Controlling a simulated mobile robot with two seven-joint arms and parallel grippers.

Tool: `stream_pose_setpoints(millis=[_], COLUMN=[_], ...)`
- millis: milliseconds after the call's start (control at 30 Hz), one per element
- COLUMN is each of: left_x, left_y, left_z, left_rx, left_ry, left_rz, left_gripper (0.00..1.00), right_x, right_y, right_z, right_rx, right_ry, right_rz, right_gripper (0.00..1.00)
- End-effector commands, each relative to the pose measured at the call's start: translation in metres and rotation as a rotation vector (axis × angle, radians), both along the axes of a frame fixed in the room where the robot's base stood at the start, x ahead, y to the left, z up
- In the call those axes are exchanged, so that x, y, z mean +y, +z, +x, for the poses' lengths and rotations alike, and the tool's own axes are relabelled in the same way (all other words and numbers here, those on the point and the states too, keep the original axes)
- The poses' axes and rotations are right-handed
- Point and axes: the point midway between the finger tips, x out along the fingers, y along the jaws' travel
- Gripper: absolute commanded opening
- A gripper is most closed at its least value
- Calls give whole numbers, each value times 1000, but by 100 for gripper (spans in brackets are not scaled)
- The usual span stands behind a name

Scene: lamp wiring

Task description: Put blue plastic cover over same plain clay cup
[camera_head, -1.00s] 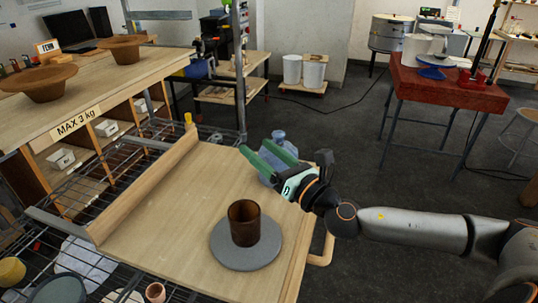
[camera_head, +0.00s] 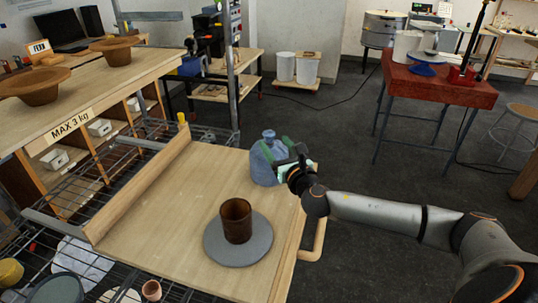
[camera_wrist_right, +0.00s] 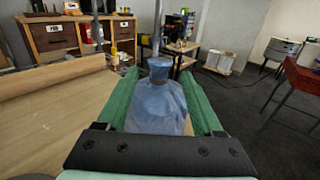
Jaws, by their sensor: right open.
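The blue plastic cover (camera_head: 264,165) stands upright on the wooden board, near its far right edge. It is translucent, with a narrow knob-like top. In the right wrist view the cover (camera_wrist_right: 157,105) stands between the two green fingers. My right gripper (camera_head: 277,150) is open, with a finger on each side of the cover; I cannot tell whether they touch it. The brown clay cup (camera_head: 237,222) stands upright and uncovered on a round grey disc (camera_head: 225,252), nearer the front of the board. My left gripper is not in view.
The wooden board (camera_head: 160,215) has a raised strip along its left side and a handle (camera_head: 315,245) at right. A wire rack lies below and left. Two brown bowls stand on the shelf (camera_head: 75,100) at upper left. The board's middle is clear.

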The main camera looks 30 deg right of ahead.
Motion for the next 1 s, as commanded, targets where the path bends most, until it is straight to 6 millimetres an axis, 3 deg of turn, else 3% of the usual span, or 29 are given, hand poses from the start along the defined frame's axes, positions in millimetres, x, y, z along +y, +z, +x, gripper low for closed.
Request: stream_pose_setpoints(millis=[400,700,1000], left_x=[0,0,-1], left_y=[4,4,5], left_z=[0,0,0], left_rx=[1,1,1], left_ry=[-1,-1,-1], left_rz=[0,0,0], left_gripper=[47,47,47], right_x=[-9,-9,-9], right_y=[0,-1,-1], right_z=[46,48,48], right_rx=[-1,0,0], right_ry=[0,1,1], right_rz=[0,0,0], right_gripper=[68,68,34])
